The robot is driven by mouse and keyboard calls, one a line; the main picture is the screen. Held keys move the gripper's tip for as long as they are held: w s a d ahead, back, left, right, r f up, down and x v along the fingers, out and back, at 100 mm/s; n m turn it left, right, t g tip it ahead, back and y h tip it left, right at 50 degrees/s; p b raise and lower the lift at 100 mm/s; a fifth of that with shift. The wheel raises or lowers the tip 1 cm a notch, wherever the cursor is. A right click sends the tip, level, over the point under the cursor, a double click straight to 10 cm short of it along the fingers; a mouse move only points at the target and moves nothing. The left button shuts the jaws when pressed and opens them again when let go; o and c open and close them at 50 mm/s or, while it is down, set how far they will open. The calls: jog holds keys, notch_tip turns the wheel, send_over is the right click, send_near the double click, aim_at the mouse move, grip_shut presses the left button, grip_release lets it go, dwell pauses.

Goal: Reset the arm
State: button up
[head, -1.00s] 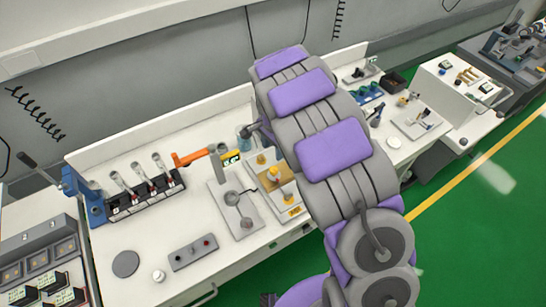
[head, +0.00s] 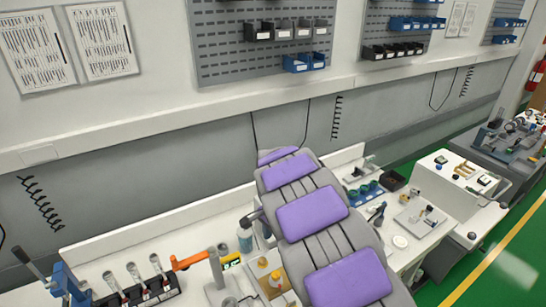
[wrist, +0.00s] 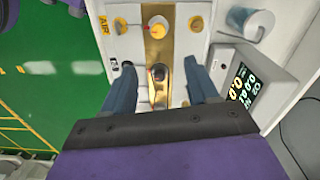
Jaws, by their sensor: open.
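My arm (head: 318,220), in purple and grey, reaches from the bottom right over the white bench in the head view, and the gripper end is not clearly seen there. In the wrist view my gripper (wrist: 162,78) has its two blue-grey fingers spread apart, with no object held between them. Behind the gap is a panel with a gold strip (wrist: 158,42), a dark knob (wrist: 161,73) and yellow knobs. I cannot tell whether the fingers touch anything.
A lit display (wrist: 240,85) stands to the right of the fingers. On the bench are an orange-handled tool (head: 188,261) and a rack of syringe-like tubes (head: 137,297). Blue bins (head: 304,62) hang on the wall.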

jog(key=s+d+r+n+b, duration=0.2)
jog(key=s+d+r, duration=0.25)
jog(key=s, duration=0.35)
jog(key=s+d+r+n+b, duration=0.1)
jog(key=s+d+r, duration=0.2)
jog(key=s+d, duration=0.35)
jog(key=s+d+f+n+g+b, duration=0.1)
jog(key=s+n, duration=0.2)
jog(key=s, duration=0.9)
jog(key=s+d+f+n+b, duration=0.1)
jog(key=s+n, duration=0.3)
jog(key=s, duration=0.8)
jog(key=shift+g+b, duration=0.4)
jog(key=shift+b, duration=0.1)
